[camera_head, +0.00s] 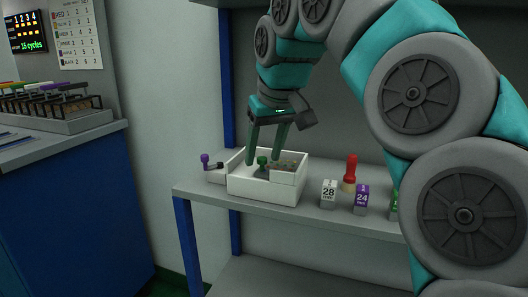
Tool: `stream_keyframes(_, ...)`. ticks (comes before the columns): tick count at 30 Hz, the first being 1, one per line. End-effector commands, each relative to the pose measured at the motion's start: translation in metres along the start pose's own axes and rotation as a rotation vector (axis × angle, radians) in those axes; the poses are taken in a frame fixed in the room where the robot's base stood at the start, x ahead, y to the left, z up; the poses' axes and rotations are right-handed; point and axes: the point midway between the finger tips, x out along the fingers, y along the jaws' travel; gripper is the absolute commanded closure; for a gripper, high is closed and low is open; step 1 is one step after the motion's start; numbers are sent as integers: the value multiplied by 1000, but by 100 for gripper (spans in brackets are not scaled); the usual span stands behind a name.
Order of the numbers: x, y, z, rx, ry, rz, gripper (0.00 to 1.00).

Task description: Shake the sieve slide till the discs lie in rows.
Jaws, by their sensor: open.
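A white box-shaped tray (262,192) stands on the grey shelf and looks like the sieve. A green knob (262,161) stands up inside it. Small brownish pieces, perhaps the discs, lie in its right part; they are too small to tell whether they form rows. My gripper (266,153) points down over the tray, open, with its two green fingers apart near the green knob. I cannot tell whether a finger touches the knob. A purple-topped handle (205,159) is at the tray's left end.
On the shelf (305,216), right of the tray, stand a white block marked 28 (328,194), a red peg (350,170) and a purple block marked 24 (361,198). A blue post (227,75) rises behind. A counter with coloured handles (60,92) is at left.

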Motion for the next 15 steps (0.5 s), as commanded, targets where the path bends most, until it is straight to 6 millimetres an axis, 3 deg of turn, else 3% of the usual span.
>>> stream_keyframes(6, 0, 0, 0, 0, 0, 0, 44)
stream_keyframes(15, 1, 0, 0, 0, 0, 0, 78)
